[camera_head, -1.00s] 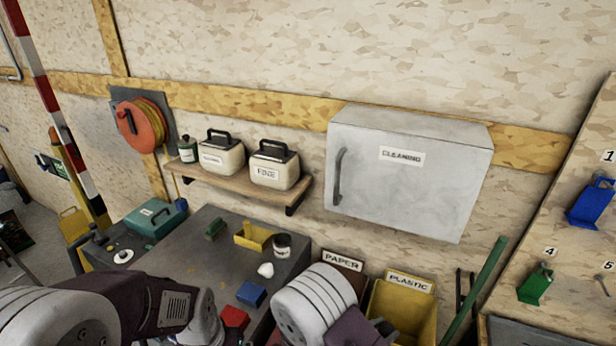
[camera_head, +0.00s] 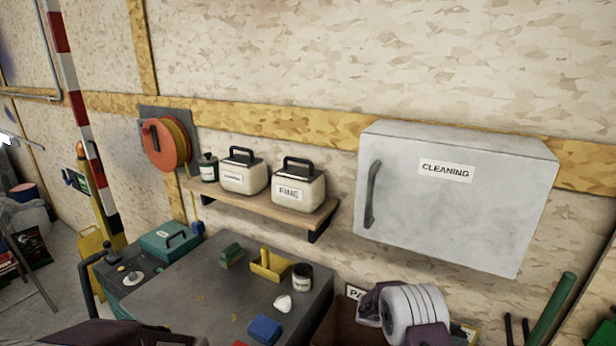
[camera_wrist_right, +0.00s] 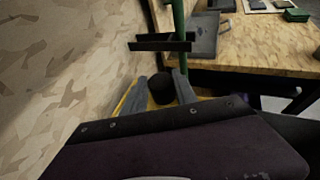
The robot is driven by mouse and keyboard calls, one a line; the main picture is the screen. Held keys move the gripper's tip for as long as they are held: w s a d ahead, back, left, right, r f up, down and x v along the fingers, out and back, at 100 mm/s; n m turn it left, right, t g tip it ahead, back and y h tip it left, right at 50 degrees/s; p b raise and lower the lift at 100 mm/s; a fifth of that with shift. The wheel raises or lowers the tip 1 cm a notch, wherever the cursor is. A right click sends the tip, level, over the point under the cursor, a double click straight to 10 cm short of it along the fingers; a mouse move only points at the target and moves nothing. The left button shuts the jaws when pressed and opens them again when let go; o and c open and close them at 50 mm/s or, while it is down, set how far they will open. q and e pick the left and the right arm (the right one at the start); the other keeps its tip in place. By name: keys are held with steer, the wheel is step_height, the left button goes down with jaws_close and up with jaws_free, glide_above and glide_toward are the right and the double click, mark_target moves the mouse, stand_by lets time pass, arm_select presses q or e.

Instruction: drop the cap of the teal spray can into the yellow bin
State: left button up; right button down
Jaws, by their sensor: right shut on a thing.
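My right gripper (camera_wrist_right: 164,82) is shut on the cap (camera_wrist_right: 161,91), a small black cylinder between its two grey fingers in the right wrist view. The yellow bin (camera_wrist_right: 127,98) shows behind and below the fingers there, mostly hidden by the gripper. In the head view, only a sliver of the yellow bin (camera_head: 470,336) shows at the bottom edge, beside my right wrist. My right fingers cannot be made out in the head view. I cannot pick out the teal spray can. My left gripper is out of view; only part of the arm shows.
The brown paper bin (camera_head: 340,325) stands left of the yellow bin. A green pole (camera_head: 553,310) rises at right. A grey cabinet (camera_head: 450,205) hangs above.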

steer(key=shift+d, duration=0.25)
steer(key=shift+a+f+b, duration=0.1)
steer(key=shift+f+b, duration=0.4)
step_height(320, 180, down, 5)
steer(key=b, duration=0.3)
steer(key=shift+b, duration=0.4)
steer(key=c, duration=0.9)
jaws_free()
steer(key=shift+r, duration=0.1)
steer(key=shift+a, duration=0.1)
steer(key=b+v, duration=0.1)
steer(key=v, duration=0.7)
steer(key=shift+a, duration=0.4)
